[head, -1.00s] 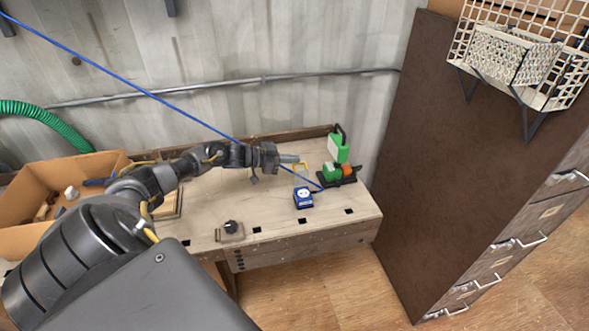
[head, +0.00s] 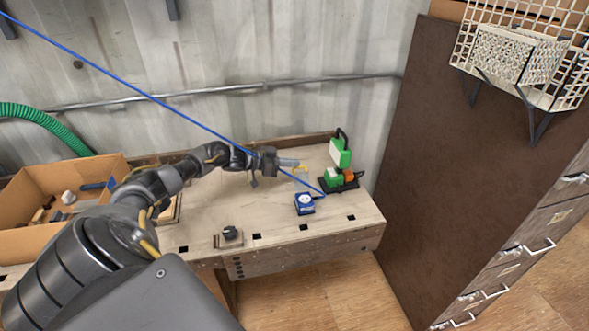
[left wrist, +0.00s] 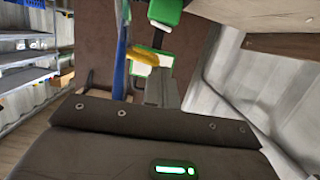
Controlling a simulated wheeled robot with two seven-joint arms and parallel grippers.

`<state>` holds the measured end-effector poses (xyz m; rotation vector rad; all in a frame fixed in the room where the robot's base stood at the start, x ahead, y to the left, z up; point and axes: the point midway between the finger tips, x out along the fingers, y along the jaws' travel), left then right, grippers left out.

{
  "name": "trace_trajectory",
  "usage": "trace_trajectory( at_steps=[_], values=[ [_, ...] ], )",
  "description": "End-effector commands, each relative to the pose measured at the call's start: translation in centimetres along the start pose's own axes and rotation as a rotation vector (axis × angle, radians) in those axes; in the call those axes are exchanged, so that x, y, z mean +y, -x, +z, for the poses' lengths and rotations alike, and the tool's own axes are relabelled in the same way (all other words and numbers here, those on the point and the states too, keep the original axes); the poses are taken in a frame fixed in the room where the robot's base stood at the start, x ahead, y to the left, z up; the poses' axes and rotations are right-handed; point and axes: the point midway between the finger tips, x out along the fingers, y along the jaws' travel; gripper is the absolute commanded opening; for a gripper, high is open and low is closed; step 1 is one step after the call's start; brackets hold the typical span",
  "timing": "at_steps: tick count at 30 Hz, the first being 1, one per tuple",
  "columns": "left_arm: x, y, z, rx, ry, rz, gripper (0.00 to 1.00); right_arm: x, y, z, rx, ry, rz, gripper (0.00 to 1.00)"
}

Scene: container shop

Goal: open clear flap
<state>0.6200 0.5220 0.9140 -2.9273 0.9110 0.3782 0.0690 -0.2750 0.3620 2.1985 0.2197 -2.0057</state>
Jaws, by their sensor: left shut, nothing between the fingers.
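A small yellow-edged part (head: 300,170) shows at the tip of my left gripper (head: 297,162), above the workbench. It looks like a frame, but I cannot make out a clear pane in it. In the left wrist view a yellow piece (left wrist: 143,57) shows just beyond the grey fingers (left wrist: 161,82), at their left. Whether they touch is unclear. My left gripper is shut with nothing in it. A blue box with a white round face (head: 305,204) sits on the bench in front of the fingertips. My right gripper is not in view.
A blue cable (head: 150,98) crosses above. A cardboard box (head: 100,172) stands left. A brown cabinet (head: 470,150) stands right.

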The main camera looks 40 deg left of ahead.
Motion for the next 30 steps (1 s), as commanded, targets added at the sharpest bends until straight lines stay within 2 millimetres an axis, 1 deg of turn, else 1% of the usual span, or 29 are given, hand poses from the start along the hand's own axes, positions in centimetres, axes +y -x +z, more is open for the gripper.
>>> trace_trajectory(
  at_steps=[2,5,8,10,11,12,15,18,21,25,30],
  values=[
    [0.0,0.1,-0.2,-0.001,0.000,0.001,0.00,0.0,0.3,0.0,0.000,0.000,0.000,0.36],
    [0.0,0.3,-1.3,0.000,0.000,0.001,0.00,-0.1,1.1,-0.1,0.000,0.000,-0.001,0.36],
    [0.0,0.7,-3.2,0.001,-0.001,0.002,0.00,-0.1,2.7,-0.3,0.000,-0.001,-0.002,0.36],
    [0.0,1.0,-4.8,0.001,-0.002,0.002,0.00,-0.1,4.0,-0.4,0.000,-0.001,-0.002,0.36],
    [0.0,1.3,-4.7,-0.001,-0.001,0.002,0.00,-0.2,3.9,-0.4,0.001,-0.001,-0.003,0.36],
    [-0.1,2.4,-3.4,-0.006,0.000,0.001,0.00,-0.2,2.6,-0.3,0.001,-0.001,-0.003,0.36],
    [-0.1,4.8,-3.4,-0.007,0.000,0.002,0.00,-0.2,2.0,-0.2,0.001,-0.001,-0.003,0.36],
    [0.0,6.8,-3.4,-0.007,0.000,0.003,0.00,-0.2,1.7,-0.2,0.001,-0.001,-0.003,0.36],
    [-0.1,8.3,-3.6,-0.005,-0.001,0.004,0.00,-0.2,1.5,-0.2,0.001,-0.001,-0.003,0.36],
    [-0.1,9.8,-3.7,-0.002,0.000,0.002,0.00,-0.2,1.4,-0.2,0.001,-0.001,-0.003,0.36],
    [-0.1,10.6,-3.8,-0.001,0.000,0.003,0.00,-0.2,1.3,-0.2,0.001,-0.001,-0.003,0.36]
  ],
)
